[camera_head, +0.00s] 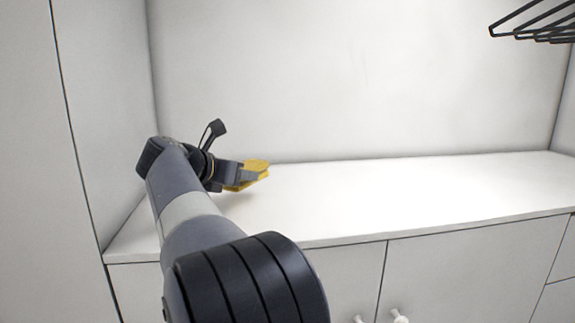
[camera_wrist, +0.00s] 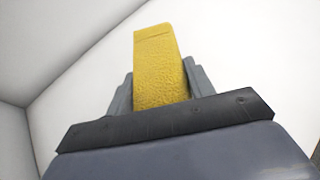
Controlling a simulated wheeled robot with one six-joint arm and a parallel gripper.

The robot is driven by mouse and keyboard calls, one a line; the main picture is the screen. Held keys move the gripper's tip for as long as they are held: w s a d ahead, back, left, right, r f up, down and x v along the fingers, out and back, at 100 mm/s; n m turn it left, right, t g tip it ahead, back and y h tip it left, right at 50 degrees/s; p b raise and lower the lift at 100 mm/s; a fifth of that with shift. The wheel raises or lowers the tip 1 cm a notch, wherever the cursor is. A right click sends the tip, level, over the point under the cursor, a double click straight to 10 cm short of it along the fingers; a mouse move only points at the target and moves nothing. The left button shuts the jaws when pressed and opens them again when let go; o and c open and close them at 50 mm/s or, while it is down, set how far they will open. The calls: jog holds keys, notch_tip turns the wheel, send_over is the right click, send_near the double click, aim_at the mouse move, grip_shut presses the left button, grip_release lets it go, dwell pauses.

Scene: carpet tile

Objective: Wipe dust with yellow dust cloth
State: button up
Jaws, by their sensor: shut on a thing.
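The yellow dust cloth (camera_head: 256,167) is a small, thick, textured piece held at the end of my arm. In the wrist view the cloth (camera_wrist: 155,65) sticks out between the two grey fingers of my gripper (camera_wrist: 158,92). In the head view my gripper (camera_head: 250,174) is shut on the cloth near the left, back part of the white counter. The cloth is close to the countertop; I cannot tell whether it touches. No separate dust patch can be made out on the counter.
The white countertop (camera_head: 400,190) is clear to the right. A back wall (camera_head: 350,80) and a left side wall (camera_head: 105,100) enclose it. Black wire hangers or a rack (camera_head: 535,30) hang at the upper right. Cabinet doors with white knobs (camera_head: 399,316) are below the front edge.

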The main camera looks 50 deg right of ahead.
jog(key=shift+r+p, duration=1.1)
jog(key=shift+r, duration=0.45)
